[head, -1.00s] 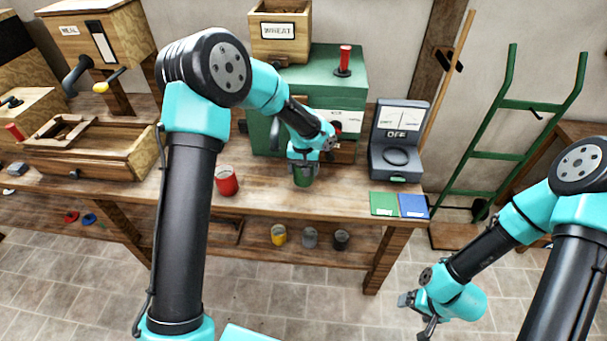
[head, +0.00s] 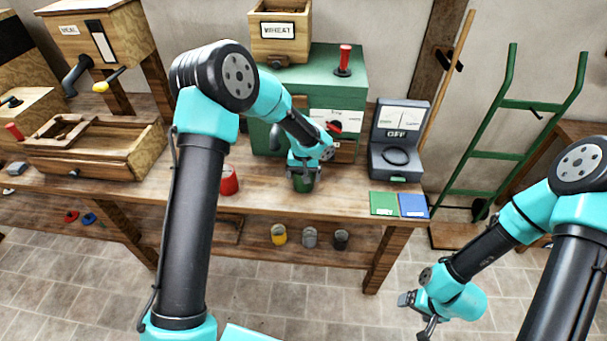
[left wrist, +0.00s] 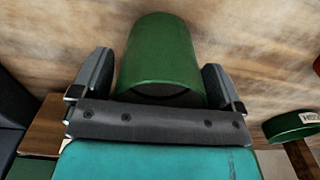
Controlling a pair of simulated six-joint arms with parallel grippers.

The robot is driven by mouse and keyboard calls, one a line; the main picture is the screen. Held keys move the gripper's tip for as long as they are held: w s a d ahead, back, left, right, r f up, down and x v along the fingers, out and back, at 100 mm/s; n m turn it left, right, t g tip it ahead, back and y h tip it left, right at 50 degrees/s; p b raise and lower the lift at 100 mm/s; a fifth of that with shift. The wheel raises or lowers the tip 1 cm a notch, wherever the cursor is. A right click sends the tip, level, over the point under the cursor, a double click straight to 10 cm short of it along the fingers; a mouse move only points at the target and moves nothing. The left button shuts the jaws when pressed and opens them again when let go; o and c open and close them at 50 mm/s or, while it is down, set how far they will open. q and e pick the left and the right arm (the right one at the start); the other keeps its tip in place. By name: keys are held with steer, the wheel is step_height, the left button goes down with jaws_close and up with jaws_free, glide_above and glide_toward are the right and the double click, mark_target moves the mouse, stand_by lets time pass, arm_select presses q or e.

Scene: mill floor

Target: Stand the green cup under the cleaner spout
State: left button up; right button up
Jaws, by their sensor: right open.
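The green cup (head: 303,184) is at the middle of the workbench, in front of the green machine (head: 263,100), mostly covered by my left gripper (head: 304,172) in the head view. In the left wrist view the green cup (left wrist: 160,55) lies between the two fingers of my left gripper (left wrist: 158,75), which seem to close on its sides. Whether its base touches the bench is hard to tell. My right gripper (head: 416,312) is open and empty, low at the right, off the bench.
A grey box marked OFF (head: 392,165) and green (head: 384,203) and blue (head: 413,205) cards are to the right. Yellow (head: 279,235) and grey (head: 310,237) cups stand on the lower shelf.

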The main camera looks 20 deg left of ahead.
arm_select(q)
steer(key=shift+o, duration=0.3)
steer(key=shift+r, duration=0.1)
step_height(320, 180, up, 12)
stand_by(0.5)
steer(key=shift+o, duration=0.2)
